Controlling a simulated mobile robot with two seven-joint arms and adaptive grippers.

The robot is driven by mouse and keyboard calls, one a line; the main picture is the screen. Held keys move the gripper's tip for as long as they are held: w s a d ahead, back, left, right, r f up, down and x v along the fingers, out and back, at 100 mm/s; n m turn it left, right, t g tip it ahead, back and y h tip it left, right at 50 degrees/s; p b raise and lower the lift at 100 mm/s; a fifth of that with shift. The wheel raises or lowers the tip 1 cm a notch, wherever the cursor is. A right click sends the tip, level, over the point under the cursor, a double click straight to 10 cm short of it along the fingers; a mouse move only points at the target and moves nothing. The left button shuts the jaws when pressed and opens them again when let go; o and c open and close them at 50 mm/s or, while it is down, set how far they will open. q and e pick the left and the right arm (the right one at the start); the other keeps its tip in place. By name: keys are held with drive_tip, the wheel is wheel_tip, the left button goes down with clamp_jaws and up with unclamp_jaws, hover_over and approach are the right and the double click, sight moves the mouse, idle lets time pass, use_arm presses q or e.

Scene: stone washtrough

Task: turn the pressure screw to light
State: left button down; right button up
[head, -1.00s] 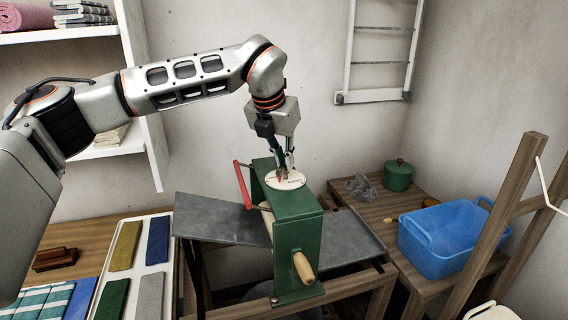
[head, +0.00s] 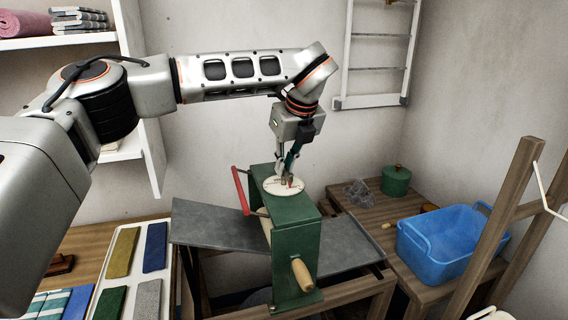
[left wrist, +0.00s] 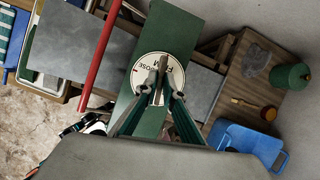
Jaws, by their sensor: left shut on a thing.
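The green mangle (head: 294,240) stands on a wooden frame in the middle of the head view. A round white dial (head: 270,186) with dark lettering lies on its top; part of the lettering is covered. The pressure screw's upright grip (left wrist: 162,66) stands at the dial's centre in the left wrist view. My left gripper (head: 287,177) points down from above and is shut on this grip; its fingers (left wrist: 159,94) flank it. A small red mark shows by the fingertips in the head view. I cannot read which word it points to. My right gripper is not in view.
A red lever (head: 240,190) sticks up left of the mangle; a wooden crank handle (head: 303,274) is at its front. Grey boards (head: 215,222) extend to both sides. A blue tub (head: 450,245) and green pot (head: 397,181) stand right. A white drying rack (head: 371,102) hangs behind.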

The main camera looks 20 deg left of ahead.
use_arm(q)
drive_tip(key=n, duration=0.1)
drive_tip(key=n+p, duration=0.1)
drive_tip(key=n+g+y, duration=0.1)
drive_tip(key=n, duration=0.1)
drive_tip(key=shift+w+d+r, duration=0.1)
drive_tip(key=shift+w+r, duration=0.1)
drive_tip(key=shift+r, duration=0.05)
drive_tip(key=shift+f+n+g+p, duration=0.1)
drive_tip(key=shift+n+g+p, duration=0.6)
drive_tip(key=shift+n, duration=0.6)
drive_tip(key=c, duration=2.2)
unclamp_jaws()
drive_tip(key=shift+o, duration=0.2)
drive_tip(key=shift+f, duration=0.1)
drive_tip(key=v, duration=1.2)
drive_tip(key=shift+s+d+f, duration=0.1)
